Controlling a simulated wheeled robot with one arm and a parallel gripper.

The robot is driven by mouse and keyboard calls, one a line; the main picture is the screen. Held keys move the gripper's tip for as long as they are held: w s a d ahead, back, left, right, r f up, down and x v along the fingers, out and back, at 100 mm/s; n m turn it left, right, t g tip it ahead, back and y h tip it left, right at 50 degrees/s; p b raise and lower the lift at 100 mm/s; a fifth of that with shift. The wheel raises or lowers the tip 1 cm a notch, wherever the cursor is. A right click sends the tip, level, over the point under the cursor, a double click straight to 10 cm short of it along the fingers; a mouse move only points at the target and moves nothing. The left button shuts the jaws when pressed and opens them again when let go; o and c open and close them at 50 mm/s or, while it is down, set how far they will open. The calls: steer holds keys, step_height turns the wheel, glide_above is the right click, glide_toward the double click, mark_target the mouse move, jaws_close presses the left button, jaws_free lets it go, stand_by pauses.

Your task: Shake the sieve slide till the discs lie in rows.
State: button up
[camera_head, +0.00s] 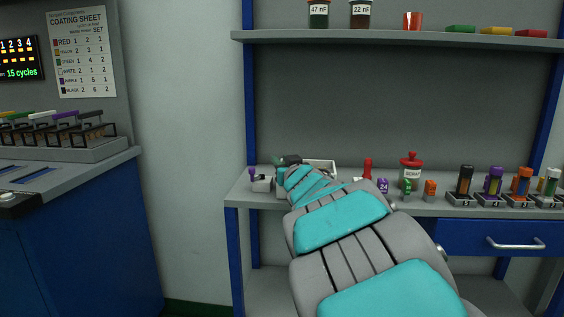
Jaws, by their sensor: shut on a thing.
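My gripper (285,164) is at the left part of the shelf bench, at the far end of my arm. My arm's wrist hides most of it, and its fingertips do not show clearly. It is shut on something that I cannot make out. A pale-rimmed tray (320,164) sits just right of my gripper, partly hidden by the arm. I cannot tell whether this is the sieve slide or whether the gripper touches it. No discs or rows can be made out from here. A small green part (277,161) shows at the gripper's left.
A grey block with a purple knob (261,182) stands left of my gripper. A red-handled piece (367,169), a red-lidded jar (411,171) and several capped vials in stands (464,181) line the bench to the right. A coating sheet (82,55) hangs at left.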

jaws_close()
stand_by(0.8)
steer(key=shift+d+p, duration=0.3)
steer(key=shift+d, duration=1.15)
steer(key=o, duration=0.7)
jaws_free()
steer(key=shift+a, duration=0.1)
steer(key=shift+o, duration=0.2)
steer(key=shift+s, duration=0.15)
steer(key=shift+b+v, duration=0.4)
steer(key=shift+v, duration=3.4)
